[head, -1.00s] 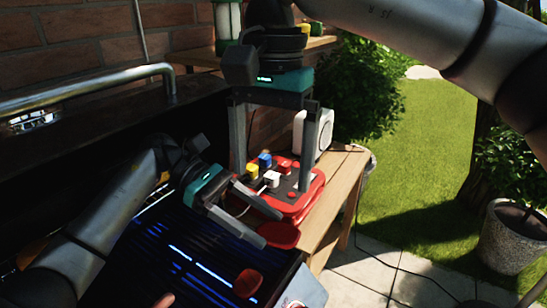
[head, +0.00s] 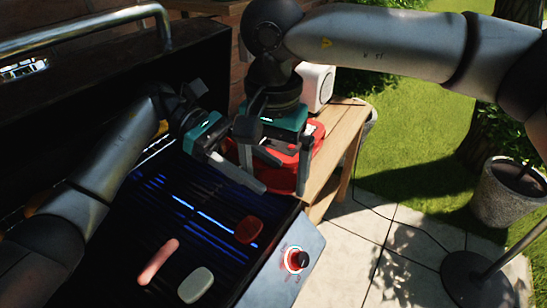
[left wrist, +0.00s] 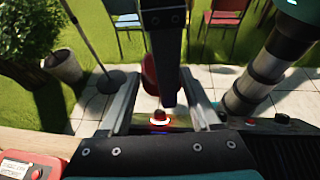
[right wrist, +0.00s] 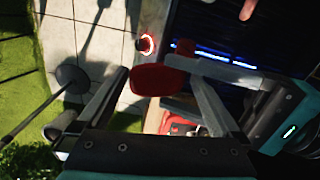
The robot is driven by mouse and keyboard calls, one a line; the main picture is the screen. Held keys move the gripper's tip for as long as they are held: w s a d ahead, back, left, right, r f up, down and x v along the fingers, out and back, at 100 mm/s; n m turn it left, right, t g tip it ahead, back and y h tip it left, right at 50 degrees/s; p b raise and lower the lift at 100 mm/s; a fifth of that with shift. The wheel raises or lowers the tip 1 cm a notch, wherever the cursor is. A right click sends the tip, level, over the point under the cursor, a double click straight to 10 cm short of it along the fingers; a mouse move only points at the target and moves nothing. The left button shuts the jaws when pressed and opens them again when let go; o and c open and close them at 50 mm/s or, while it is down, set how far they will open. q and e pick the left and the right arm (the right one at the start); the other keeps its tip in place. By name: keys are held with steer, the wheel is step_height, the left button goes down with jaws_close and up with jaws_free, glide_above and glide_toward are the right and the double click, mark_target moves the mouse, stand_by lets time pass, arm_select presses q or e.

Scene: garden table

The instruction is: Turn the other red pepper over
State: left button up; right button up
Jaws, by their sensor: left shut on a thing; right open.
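One red pepper (head: 249,229) lies on the grill grate (head: 205,240); it also shows in the right wrist view (right wrist: 184,46). My left gripper (head: 260,172) is shut on another red pepper, raised beyond the grate's far right corner. This held pepper shows in the left wrist view (left wrist: 149,76) and the right wrist view (right wrist: 158,80), but I cannot make it out in the head view. My right gripper (head: 276,172) is open and points down at the held pepper, its fingers either side of it. One right finger partly covers the pepper in the left wrist view.
A sausage (head: 158,261) and a pale oval piece (head: 196,285) lie on the near grate. A red knob (head: 296,259) is on the grill's front.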

steer(key=shift+c, duration=0.2)
steer(key=c, duration=0.9)
arm_select(q)
steer(key=o, duration=1.4)
arm_select(e)
steer(key=shift+c, duration=0.5)
arm_select(q)
steer(key=shift+a, duration=0.1)
steer(key=shift+w+a+r, duration=0.2)
steer(key=shift+a, duration=0.1)
steer(key=w+a, duration=0.1)
steer(key=a, duration=0.2)
steer(key=w+a, duration=0.2)
steer(key=a, duration=0.2)
steer(key=w+a, duration=0.2)
steer(key=a, duration=0.1)
steer(key=shift+w+a, duration=0.15)
steer(key=shift+a, duration=0.25)
